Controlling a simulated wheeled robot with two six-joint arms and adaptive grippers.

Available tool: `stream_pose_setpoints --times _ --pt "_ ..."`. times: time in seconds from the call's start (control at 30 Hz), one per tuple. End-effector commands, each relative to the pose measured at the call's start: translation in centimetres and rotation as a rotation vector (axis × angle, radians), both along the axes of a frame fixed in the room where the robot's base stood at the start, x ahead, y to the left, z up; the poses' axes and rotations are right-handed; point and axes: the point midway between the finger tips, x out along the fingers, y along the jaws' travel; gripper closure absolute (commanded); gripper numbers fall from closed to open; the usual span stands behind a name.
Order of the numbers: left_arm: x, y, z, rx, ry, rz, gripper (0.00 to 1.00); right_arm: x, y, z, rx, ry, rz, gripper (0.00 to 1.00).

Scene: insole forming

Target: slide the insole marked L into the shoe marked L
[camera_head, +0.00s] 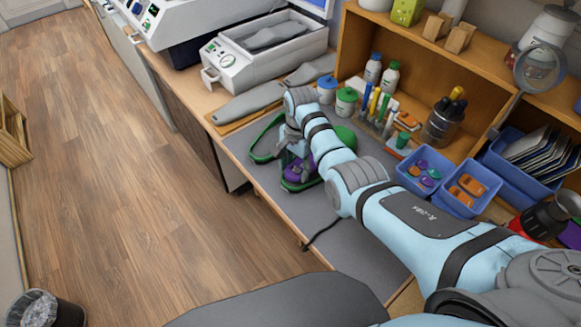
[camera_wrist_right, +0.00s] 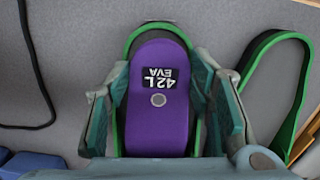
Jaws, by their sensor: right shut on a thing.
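The purple insole (camera_wrist_right: 158,122) has a dark label reading 42 L EVA, upside down in the right wrist view. It also shows in purple under my wrist in the head view (camera_head: 297,170). My right gripper (camera_wrist_right: 160,80) is shut on it, one finger along each side. A green-rimmed shoe (camera_wrist_right: 140,33) shows around the insole's rounded end and along its sides. How deep the insole sits in it, I cannot tell. A second green-rimmed loop (camera_wrist_right: 297,100) lies to the right in the wrist view. No L mark on a shoe is readable. My left gripper is not in view.
The grey mat (camera_head: 265,180) is mostly clear at its front edge; a black cable (camera_head: 322,232) lies there. Bottles (camera_head: 373,68), markers (camera_head: 375,105) and blue bins (camera_head: 428,170) stand behind and to the right. A grey insole-shaped piece (camera_head: 250,102) lies at the back left.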

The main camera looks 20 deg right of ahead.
Motion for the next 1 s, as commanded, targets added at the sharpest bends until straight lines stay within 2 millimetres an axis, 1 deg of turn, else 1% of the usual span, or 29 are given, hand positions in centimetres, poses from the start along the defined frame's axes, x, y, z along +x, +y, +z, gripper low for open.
stream_pose_setpoints --times 0.13,0.17,0.2,0.3,0.57,0.67,0.77,0.9,1.0 --pt "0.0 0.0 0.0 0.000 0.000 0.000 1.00 0.0 0.0 0.0 0.000 0.000 -0.001 0.86" --pt "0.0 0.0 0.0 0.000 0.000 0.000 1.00 0.0 0.0 0.0 0.000 0.000 -0.001 0.49" --pt "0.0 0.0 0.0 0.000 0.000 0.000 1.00 0.0 0.0 0.0 0.000 0.000 -0.001 0.42" --pt "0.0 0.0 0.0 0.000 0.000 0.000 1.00 0.0 0.0 0.0 0.000 0.001 0.000 0.28" --pt "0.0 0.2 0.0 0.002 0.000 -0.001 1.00 0.0 0.1 0.0 0.000 0.001 0.001 0.28" --pt "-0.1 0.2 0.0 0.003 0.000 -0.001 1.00 0.1 0.1 0.7 0.000 0.000 0.002 0.28" --pt "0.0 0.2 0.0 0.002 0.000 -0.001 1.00 0.2 0.0 2.5 0.000 -0.002 0.002 0.28" --pt "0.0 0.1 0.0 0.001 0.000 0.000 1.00 0.3 -0.2 5.7 0.000 -0.002 0.001 0.28" --pt "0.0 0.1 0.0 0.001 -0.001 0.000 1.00 0.3 -0.3 7.0 0.000 0.000 0.001 0.28"
